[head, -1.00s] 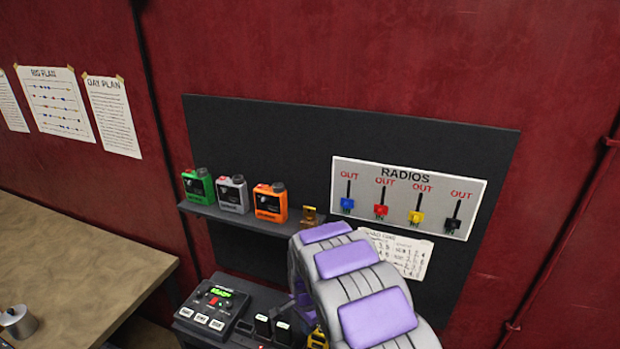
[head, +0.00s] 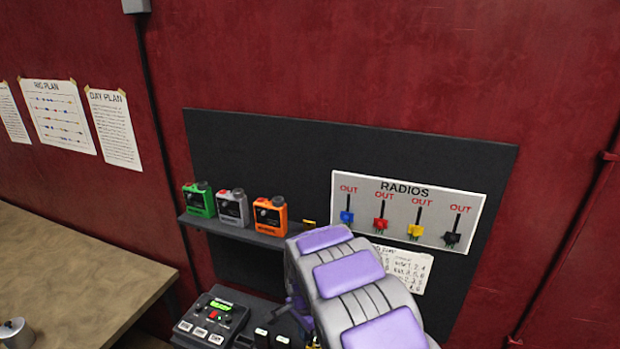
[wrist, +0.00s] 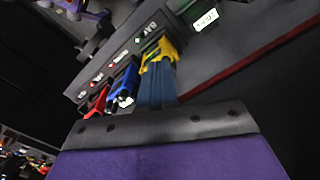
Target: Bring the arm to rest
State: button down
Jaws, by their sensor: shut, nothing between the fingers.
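My arm (head: 350,275), grey with purple pads, reaches down over the right part of the desk unit in the head view. My gripper is hidden behind it there.
A shelf (head: 240,234) carries green (head: 198,200), grey (head: 232,207) and orange (head: 269,215) radios. A RADIOS board (head: 400,190) with coloured sliders hangs on the dark panel. A control box (head: 211,318) stands below the shelf. A wooden table (head: 80,270) is at left.

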jog(key=shift+r, duration=0.5)
jog(key=s+d+r+n+b, duration=0.2)
jog(key=s+d+r+b, duration=0.15)
jog(key=s+d, duration=0.35)
jog(key=s+d+r+n+b, duration=0.25)
jog(key=s+d+r, duration=0.2)
jog(key=s, duration=0.45)
jog(key=s+d+n+g+b, duration=0.1)
jog(key=s+d+n+b, duration=0.1)
jog(key=s, duration=0.9)
jog(key=s+d+n+b, duration=0.2)
jog(key=s+n+b, duration=0.1)
jog(key=s, duration=0.7)
jog(key=shift+s+f+g+b, duration=0.4)
jog(key=shift+f, duration=0.05)
jog(key=shift+n, duration=0.25)
